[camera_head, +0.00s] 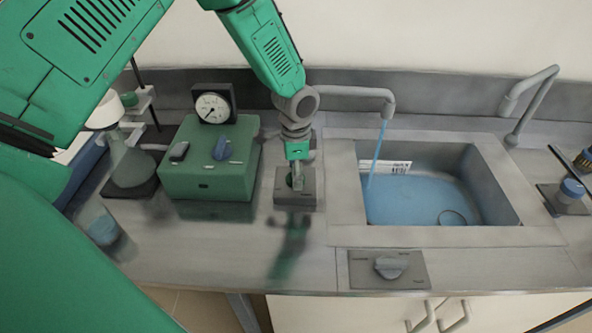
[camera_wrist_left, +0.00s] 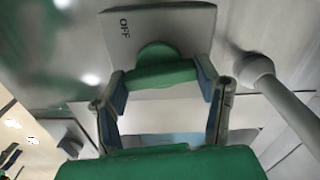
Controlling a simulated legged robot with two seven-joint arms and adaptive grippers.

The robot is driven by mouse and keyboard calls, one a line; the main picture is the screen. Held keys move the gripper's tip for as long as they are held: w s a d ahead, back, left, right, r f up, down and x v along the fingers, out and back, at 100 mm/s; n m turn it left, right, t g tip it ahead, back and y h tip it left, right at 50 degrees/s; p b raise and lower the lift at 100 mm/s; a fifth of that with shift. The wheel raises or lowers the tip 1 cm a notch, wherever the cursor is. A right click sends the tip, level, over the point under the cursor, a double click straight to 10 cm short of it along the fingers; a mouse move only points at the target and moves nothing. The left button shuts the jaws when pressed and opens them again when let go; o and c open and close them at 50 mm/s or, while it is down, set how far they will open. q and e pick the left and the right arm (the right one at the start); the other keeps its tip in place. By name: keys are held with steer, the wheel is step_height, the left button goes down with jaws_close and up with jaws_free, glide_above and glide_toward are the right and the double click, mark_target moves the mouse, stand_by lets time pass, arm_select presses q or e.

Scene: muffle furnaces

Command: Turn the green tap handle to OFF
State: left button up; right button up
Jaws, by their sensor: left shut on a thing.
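The green tap handle (camera_wrist_left: 160,66) sits on a grey plate (camera_wrist_left: 185,22) marked OFF in the left wrist view. Its bar lies between my left gripper's two fingers (camera_wrist_left: 160,88), which are shut on it. In the head view my left gripper (camera_head: 297,180) reaches down onto the same small grey plate (camera_head: 295,200), left of the sink, and mostly hides the handle. Water (camera_head: 377,158) runs from the spout (camera_head: 388,106) into the sink (camera_head: 345,190). My right gripper is not in view.
A green box with a gauge (camera_head: 212,107) and a blue knob stands left of the gripper, with a glass flask (camera_head: 130,165) beyond. A grey knob on a panel (camera_head: 389,266) is in front of the sink. A second tap (camera_head: 530,100) stands right.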

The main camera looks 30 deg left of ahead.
arm_select(q)
steer(key=n+p, duration=0.1)
steer(key=n, duration=0.3)
steer(key=shift+w+r+n, duration=0.1)
steer(key=shift+n, duration=0.2)
steer(key=n+p, duration=0.1)
steer(key=n, duration=0.2)
steer(key=shift+n, duration=0.3)
steer(key=n, duration=0.4)
steer(key=shift+p, duration=0.4)
steer(key=shift+n, duration=2.2)
steer(key=o, duration=1.2)
steer(key=shift+c, duration=0.2)
steer(key=shift+r, duration=0.35)
step_height(320, 180, up, 11)
